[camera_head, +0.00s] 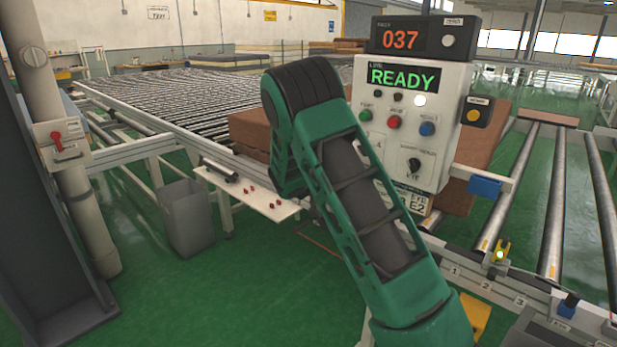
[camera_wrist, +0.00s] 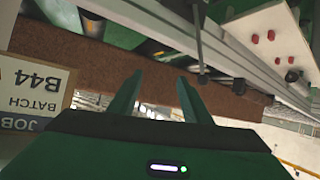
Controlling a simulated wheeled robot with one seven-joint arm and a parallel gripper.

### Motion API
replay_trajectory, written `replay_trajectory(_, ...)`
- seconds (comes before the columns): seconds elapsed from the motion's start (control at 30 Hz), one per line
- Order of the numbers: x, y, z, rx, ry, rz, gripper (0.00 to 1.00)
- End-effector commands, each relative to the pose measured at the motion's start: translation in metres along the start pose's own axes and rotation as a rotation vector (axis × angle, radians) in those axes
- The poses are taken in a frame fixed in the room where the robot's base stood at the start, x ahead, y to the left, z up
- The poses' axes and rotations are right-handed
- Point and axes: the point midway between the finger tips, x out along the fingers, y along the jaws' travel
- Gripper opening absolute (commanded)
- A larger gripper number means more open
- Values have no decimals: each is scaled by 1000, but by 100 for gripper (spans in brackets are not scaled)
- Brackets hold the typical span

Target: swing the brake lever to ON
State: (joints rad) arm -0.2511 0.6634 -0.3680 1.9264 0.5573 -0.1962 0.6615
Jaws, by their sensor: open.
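In the wrist view, a thin dark rod with a rounded end (camera_wrist: 198,42) stands at the grey conveyor rail, right of my fingers; it may be the brake lever, but no ON mark is readable. My gripper (camera_wrist: 160,77) is open, its two green fingers apart with nothing between them. The fingers appear apart from the rod. A brown block or mattress edge (camera_wrist: 95,70) runs across behind the fingertips. In the head view my own green arm hides the gripper and this part of the rail.
In the head view, a control panel (camera_head: 446,110) reading READY stands right of my arm. A white shelf (camera_head: 246,190) with red knobs and a grey bin (camera_head: 186,220) are left. A red-handled switch (camera_head: 57,141) is on the left column. A batch label (camera_wrist: 30,90) shows upside down.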

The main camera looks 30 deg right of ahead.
Motion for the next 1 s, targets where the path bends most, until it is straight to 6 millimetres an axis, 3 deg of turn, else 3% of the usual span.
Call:
replay_trajectory(0.1,30,-18,-1,-19,113,7,44)
replay_trajectory(0.23,54,-41,-4,-43,242,-9,44)
replay_trajectory(0.53,79,-94,1,-108,460,-99,44)
replay_trajectory(0.77,84,-109,2,-125,509,-131,44)
replay_trajectory(1.0,110,-112,-12,-124,510,-130,44)
